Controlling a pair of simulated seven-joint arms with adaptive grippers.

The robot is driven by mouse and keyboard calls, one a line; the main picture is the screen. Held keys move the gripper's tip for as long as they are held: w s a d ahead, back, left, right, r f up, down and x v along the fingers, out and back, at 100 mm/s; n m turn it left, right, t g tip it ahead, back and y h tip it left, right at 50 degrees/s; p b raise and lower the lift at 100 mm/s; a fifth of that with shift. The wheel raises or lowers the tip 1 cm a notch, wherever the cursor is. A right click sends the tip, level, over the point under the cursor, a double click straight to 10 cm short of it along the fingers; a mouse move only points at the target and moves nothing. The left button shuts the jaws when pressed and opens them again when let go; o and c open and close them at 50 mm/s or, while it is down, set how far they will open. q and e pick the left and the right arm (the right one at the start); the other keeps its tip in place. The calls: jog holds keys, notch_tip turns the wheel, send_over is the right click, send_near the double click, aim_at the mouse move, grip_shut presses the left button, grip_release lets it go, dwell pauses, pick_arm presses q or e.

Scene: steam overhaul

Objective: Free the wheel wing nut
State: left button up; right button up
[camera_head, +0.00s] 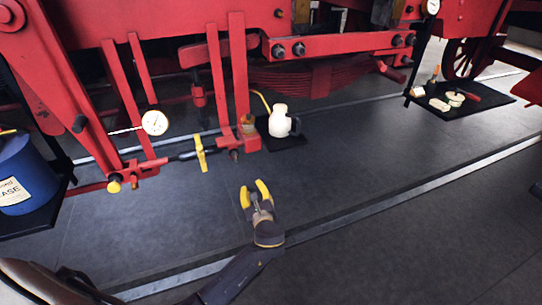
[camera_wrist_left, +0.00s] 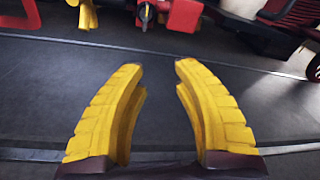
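A yellow wing-shaped piece (camera_head: 200,153), which looks like the wing nut, sits on a dark horizontal rod low on the red frame in the head view. It also seems to show at the top left of the left wrist view (camera_wrist_left: 88,14), cut by the picture edge. My left gripper (camera_head: 254,189) has yellow fingers and is open and empty over the dark floor. It is to the right of and nearer than the yellow piece, apart from it. In the left wrist view the open fingers (camera_wrist_left: 160,66) have only floor between them. My right gripper does not show.
Red hanger bars (camera_head: 240,85) flank the rod. A cream jug (camera_head: 279,121) stands on a dark tray. A blue grease drum (camera_head: 20,175) is at the far left. The floor around my left gripper is clear.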

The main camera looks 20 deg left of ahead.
aim_at(236, 158)
pick_arm(q)
jog(key=w+a+r, duration=0.1)
jog(key=w+a, duration=0.2)
jog(key=a, duration=0.1)
jog(key=w+a+m+y, duration=0.1)
jog(key=w+a, duration=0.3)
jog(key=w+a+r+m+y, duration=0.1)
jog(key=w+a, duration=0.3)
jog(key=a, duration=0.1)
jog(key=shift+w+r, duration=0.25)
jog(key=shift+r, duration=0.05)
jog(key=shift+c, duration=0.4)
grip_shut()
